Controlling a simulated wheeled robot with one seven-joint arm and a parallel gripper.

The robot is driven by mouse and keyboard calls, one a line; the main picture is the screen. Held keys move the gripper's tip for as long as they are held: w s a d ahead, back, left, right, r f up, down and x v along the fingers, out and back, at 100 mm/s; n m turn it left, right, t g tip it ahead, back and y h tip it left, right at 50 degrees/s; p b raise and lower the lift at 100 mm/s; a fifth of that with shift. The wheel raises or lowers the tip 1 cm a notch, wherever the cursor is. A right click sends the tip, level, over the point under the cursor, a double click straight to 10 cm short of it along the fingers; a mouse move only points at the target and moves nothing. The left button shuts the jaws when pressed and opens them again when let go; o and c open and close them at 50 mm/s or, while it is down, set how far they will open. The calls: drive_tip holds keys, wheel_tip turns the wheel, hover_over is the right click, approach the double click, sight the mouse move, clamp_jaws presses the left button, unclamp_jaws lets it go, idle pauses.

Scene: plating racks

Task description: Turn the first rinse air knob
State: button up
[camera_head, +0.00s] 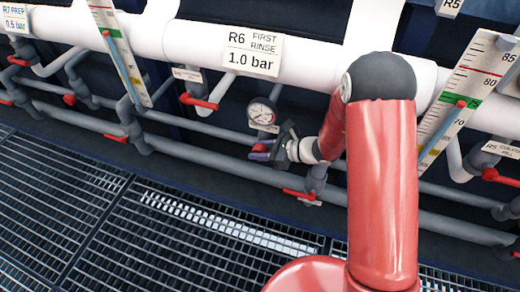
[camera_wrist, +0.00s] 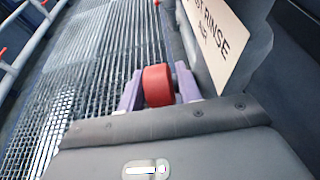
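The red air knob (camera_wrist: 157,86) sits between the two purple fingers of my gripper (camera_wrist: 159,78) in the wrist view. The fingers lie close along both its sides and appear shut on it. A white label (camera_wrist: 215,40) beside it reads in part "RINSE" and "AIR". In the head view, my gripper (camera_head: 262,151) is at the pipework just below the round pressure gauge (camera_head: 262,113). A little red of the knob (camera_head: 258,147) shows at the fingers. The sign above (camera_head: 252,54) reads "R6 FIRST RINSE 1.0 bar".
Red valve handles sit close by, at upper left (camera_head: 199,102) and below right (camera_head: 299,195). Grey pipes (camera_head: 220,170) run along the rack. Level scales stand left (camera_head: 120,52) and right (camera_head: 462,100). Floor grating (camera_head: 70,210) is clear at lower left.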

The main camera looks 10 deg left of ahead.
drive_tip(key=c, duration=0.7)
drive_tip(key=shift+f, duration=0.1)
drive_tip(key=shift+f+b, duration=0.1)
drive_tip(key=shift+b, duration=0.4)
drive_tip(key=shift+f+y+b, duration=0.15)
drive_tip(key=shift+y+b, duration=0.45)
drive_tip(key=shift+b, duration=0.5)
drive_tip(key=y+b, duration=0.1)
drive_tip(key=b, duration=0.1)
drive_tip(key=shift+d+f+b, duration=0.1)
drive_tip(key=shift+b, duration=0.25)
drive_tip(key=y+b, duration=0.2)
drive_tip(key=b, duration=0.1)
drive_tip(key=shift+t+y, duration=0.3)
drive_tip(key=shift+y, duration=0.1)
drive_tip(key=shift+r+y+b, duration=0.3)
drive_tip(key=shift+y+b, duration=0.3)
drive_tip(key=shift+b, duration=0.2)
